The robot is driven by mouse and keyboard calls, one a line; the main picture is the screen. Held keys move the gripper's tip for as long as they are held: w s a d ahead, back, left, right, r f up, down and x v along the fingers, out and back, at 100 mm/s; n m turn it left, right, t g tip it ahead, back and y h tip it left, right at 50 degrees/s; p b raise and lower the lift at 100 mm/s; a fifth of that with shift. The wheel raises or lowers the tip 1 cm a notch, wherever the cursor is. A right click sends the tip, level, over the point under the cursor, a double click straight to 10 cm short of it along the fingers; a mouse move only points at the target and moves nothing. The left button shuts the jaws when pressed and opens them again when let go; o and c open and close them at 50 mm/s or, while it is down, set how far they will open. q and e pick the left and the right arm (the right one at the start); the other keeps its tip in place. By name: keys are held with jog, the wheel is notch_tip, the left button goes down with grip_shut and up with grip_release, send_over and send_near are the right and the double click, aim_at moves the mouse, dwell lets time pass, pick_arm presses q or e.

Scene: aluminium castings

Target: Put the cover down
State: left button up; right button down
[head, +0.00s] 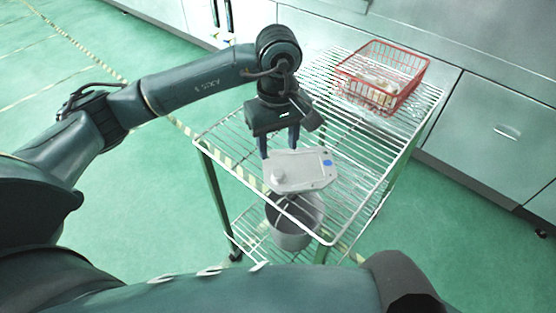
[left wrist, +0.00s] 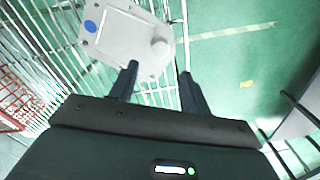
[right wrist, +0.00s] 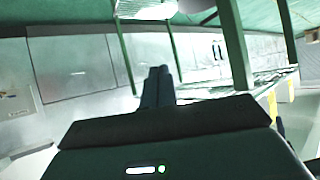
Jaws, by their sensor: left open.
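The cover (head: 315,174) is a flat light-grey casting with a round boss at one end and a blue dot at the other. It lies on the front part of the wire top shelf (head: 227,154). It also shows in the left wrist view (left wrist: 120,42), boss toward the right. My left gripper (head: 279,150) is open, pointing down at the cover's far edge, with nothing between its fingers. In the left wrist view one fingertip overlaps the cover's edge; contact cannot be told. My right gripper (right wrist: 157,70) shows only in its own wrist view, fingers together and empty.
A red wire basket (head: 350,92) with pale parts stands at the shelf's far end. A grey bucket (head: 291,238) stands on the lower shelf. Steel cabinets (head: 490,125) line the back right. The green floor at left is clear.

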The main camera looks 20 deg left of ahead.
pick_arm(q)
jog(key=shift+r, duration=2.05)
